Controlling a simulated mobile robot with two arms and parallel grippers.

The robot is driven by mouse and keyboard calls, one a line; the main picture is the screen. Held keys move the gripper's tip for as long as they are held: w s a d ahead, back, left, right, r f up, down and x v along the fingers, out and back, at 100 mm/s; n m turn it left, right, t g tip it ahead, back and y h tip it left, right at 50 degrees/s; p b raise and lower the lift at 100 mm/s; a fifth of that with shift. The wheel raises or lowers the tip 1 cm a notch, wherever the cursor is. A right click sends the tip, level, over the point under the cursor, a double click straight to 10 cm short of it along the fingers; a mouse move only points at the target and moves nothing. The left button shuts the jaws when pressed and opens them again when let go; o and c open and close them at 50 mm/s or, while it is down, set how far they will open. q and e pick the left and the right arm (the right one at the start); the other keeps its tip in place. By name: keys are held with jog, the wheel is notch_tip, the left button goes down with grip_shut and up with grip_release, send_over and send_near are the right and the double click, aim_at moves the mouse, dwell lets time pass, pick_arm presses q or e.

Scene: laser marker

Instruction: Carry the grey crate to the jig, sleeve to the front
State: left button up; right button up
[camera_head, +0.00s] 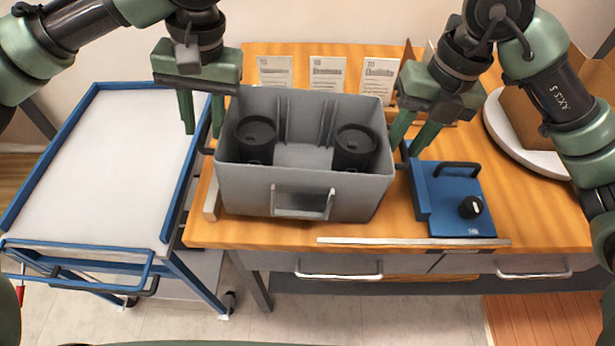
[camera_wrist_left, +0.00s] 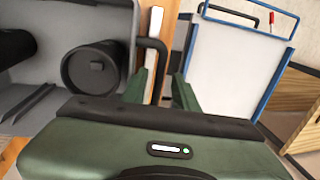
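The grey crate (camera_head: 240,190) stands on the wooden table, open side up, with two black cylindrical cups inside (camera_head: 256,138) (camera_head: 356,146). A grey frame, seemingly the sleeve (camera_head: 302,203), is on the wall facing me. My left gripper (camera_head: 202,132) is at the crate's left side, fingers apart; in the left wrist view the black side handle (camera_wrist_left: 152,62) shows between the fingers, with a gap beside it. My right gripper (camera_head: 413,150) is at the crate's right side with its fingers apart; the handle there is mostly hidden. I cannot tell which part is the jig.
A blue device (camera_head: 450,195) with a black handle and knob stands right of the crate. Pale strips (camera_head: 410,241) (camera_head: 211,195) lie along the table's front and left. White cards (camera_head: 327,73) stand behind. A blue-framed trolley (camera_head: 110,165) with a bare white top is at left.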

notch_tip(320, 180, up, 7)
jog(key=d, duration=0.1)
jog(key=shift+d+f, duration=0.2)
pick_arm(q)
jog(key=shift+c, duration=0.3)
